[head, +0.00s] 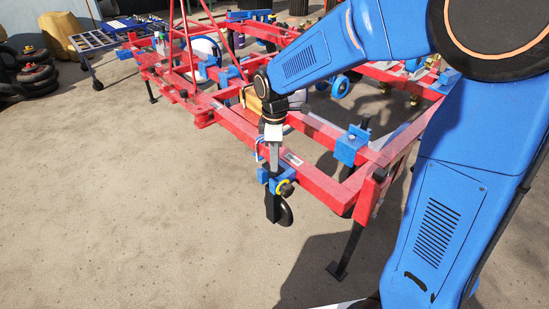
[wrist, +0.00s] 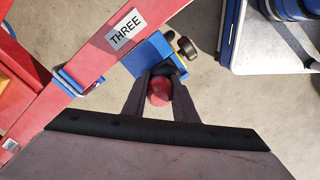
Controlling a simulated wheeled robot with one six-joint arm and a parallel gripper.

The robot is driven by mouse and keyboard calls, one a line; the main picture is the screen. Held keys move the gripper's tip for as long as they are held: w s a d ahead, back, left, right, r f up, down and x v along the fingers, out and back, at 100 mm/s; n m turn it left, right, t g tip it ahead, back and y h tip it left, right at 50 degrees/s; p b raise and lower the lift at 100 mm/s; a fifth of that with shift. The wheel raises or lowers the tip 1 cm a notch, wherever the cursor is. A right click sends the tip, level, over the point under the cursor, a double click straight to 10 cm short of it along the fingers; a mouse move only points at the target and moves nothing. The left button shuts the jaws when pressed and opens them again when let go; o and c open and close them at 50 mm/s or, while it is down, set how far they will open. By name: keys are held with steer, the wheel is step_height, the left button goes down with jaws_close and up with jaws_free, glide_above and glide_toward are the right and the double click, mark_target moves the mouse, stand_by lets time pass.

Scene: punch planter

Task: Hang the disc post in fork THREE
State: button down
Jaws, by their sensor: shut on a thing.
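My gripper (head: 273,168) points down at the outer red rail and is shut on the disc post, whose black lower part and dark disc (head: 285,212) hang below it in the head view. In the wrist view a red round piece (wrist: 158,92) shows between the fingers of my gripper (wrist: 163,74). The blue fork (head: 263,175) is on the outer side of the rail, right at the fingertips. It shows in the wrist view (wrist: 146,53) beside the white THREE label (wrist: 125,30). The fingers hide the contact, so I cannot tell whether the post sits in the fork.
The red frame (head: 235,125) runs behind and to both sides of my gripper. Another blue bracket (head: 351,145) is on the rail to the right. A blue clip (wrist: 78,80) sits on the rail in the wrist view. The floor in front is clear.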

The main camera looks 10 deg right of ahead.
steer(key=shift+f, duration=0.75)
stand_by(0.8)
steer(key=c, duration=1.4)
jaws_free()
steer(key=shift+o, duration=0.2)
steer(key=shift+f, duration=0.1)
step_height(320, 180, up, 18)
steer(key=shift+f, duration=0.2)
steer(key=s+d+m+t, duration=0.2)
steer(key=s+d+m, duration=0.5)
steer(key=s+d, duration=0.5)
steer(key=s+d+f+m+t, duration=0.1)
steer(key=s+d+f+m, duration=0.2)
steer(key=s, duration=0.4)
steer(key=s+d+f+m+t, duration=0.1)
steer(key=s+d+f+m, duration=0.2)
steer(key=s+d+m, duration=0.1)
steer(key=s+m, duration=0.1)
steer(key=s, duration=0.1)
steer(key=shift+s+d+f+m+t, duration=0.15)
steer(key=shift+s+d+m+t, duration=0.1)
steer(key=shift+s+m+t, duration=0.15)
